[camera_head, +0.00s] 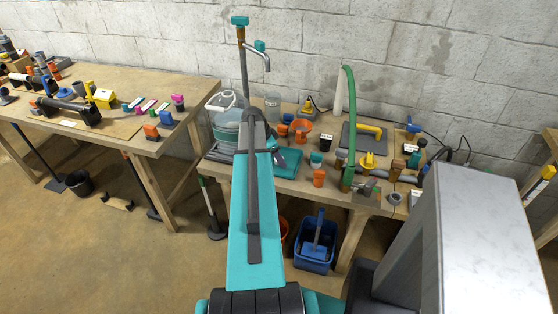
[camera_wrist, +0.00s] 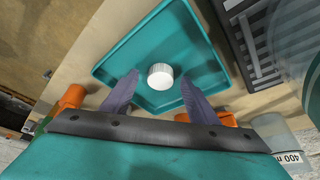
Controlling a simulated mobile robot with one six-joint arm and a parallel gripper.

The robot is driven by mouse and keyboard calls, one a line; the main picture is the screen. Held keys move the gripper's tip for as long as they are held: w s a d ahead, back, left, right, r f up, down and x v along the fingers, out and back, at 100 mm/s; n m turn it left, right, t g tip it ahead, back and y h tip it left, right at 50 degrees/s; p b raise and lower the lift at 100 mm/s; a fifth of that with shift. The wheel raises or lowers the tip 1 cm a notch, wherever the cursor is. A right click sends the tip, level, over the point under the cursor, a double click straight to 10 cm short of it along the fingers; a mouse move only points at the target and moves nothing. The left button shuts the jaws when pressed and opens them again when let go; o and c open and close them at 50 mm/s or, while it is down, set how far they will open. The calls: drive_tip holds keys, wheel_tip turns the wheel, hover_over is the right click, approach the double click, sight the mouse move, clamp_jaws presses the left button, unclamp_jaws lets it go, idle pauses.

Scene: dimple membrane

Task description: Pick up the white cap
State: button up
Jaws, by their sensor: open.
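The white cap (camera_wrist: 160,77) is a short round piece with a ribbed side. It sits on a teal tray (camera_wrist: 112,66) in the wrist view. My gripper (camera_wrist: 159,75) is open, with one dark finger to the left of the cap and one to the right. In the picture the cap shows between the fingertips, with a gap on each side; how far above the tray the tips are I cannot tell. In the head view the teal tray (camera_head: 291,158) shows partly behind my arm, and the cap is not visible there.
Orange parts (camera_wrist: 72,97) and a clear measuring cup (camera_wrist: 290,146) stand near the tray. A dark ribbed object (camera_wrist: 258,45) lies to its right.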

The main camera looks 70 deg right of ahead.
drive_tip(key=shift+c, duration=0.2)
drive_tip(key=c, duration=1.2)
drive_tip(key=shift+o, duration=0.2)
drive_tip(key=shift+r, duration=0.15)
drive_tip(key=shift+r+b, duration=0.55)
drive_tip(key=shift+r, duration=0.5)
drive_tip(key=w+a+r+b, duration=0.1)
drive_tip(key=w+a+b, duration=0.1)
drive_tip(key=w+a, duration=0.2)
drive_tip(key=w+a+r+b, duration=0.1)
drive_tip(key=w+a, duration=0.3)
drive_tip(key=a, duration=0.6)
drive_tip(key=shift+r+b, duration=0.3)
drive_tip(key=shift+b, duration=0.15)
